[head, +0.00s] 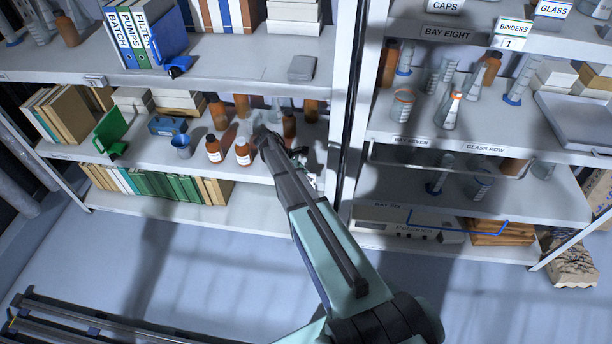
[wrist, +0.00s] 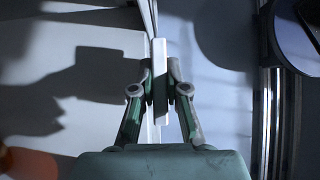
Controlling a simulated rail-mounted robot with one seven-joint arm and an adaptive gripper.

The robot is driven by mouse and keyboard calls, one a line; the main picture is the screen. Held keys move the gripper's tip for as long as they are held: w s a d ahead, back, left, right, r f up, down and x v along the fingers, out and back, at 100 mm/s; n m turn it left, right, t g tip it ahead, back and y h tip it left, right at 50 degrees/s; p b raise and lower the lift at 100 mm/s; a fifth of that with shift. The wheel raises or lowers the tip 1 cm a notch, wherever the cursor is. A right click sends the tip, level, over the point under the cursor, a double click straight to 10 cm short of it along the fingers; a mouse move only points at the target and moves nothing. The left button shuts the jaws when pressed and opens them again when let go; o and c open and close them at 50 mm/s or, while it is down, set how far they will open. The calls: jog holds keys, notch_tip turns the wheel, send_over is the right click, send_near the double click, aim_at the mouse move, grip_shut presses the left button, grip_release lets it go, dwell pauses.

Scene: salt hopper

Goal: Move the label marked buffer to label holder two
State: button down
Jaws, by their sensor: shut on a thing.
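My gripper (wrist: 160,85) is shut on a thin pale plate (wrist: 161,60), seen edge-on in the wrist view. Its face is not visible, so I cannot read whether it is the buffer label. In the head view my gripper (head: 266,138) is at the left bay's middle shelf, beside brown bottles, and the held plate cannot be made out there. A small tag (head: 95,81) sits on the left upper shelf edge, too small to read surely. A holder marked 1 (head: 510,43) is on the right bay, below a BINDERS label (head: 514,28). I cannot identify holder two.
Glassware (head: 447,110) crowds the right bay. The floor (head: 200,260) in front is mostly clear.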

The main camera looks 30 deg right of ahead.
jog(key=shift+f+b, duration=0.4)
jog(key=shift+f, duration=1.4)
dwell(0.4)
jog(key=c, duration=1.1)
grip_release()
jog(key=v, duration=1.2)
jog(key=shift+s, duration=0.1)
